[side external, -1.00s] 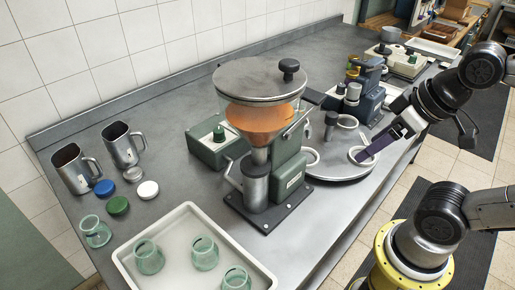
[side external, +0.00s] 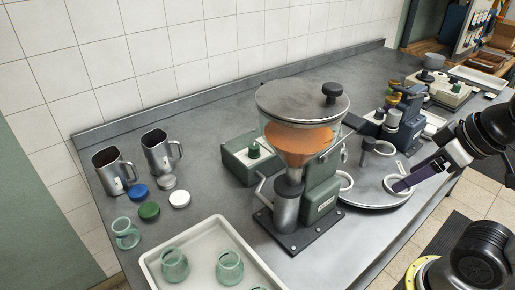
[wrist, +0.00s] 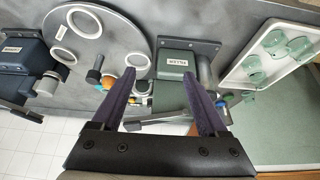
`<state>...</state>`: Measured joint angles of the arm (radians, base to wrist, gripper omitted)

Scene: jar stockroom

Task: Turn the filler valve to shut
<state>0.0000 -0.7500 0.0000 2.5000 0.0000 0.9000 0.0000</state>
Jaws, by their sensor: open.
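The filler (side external: 320,190) stands on the bench on a dark base plate, with a round lidded hopper of orange contents on top. A grey lever (side external: 336,147), apparently the valve handle, slants up along the hopper's right side; its exact setting is hard to tell. In the wrist view the filler's green body (wrist: 172,92) shows between and beyond my fingers, and a grey bar (wrist: 160,120) crosses between them. My gripper (wrist: 157,74) is open and empty. In the side view my gripper (side external: 400,185) is over the turntable, right of the filler and apart from it.
A round grey turntable (side external: 372,199) with white rings lies right of the filler. A white tray (side external: 215,226) of green glass jars is in front. Metal jugs (side external: 158,156), lids and a green control box (side external: 240,172) stand left. Other machines (side external: 402,115) stand behind the turntable.

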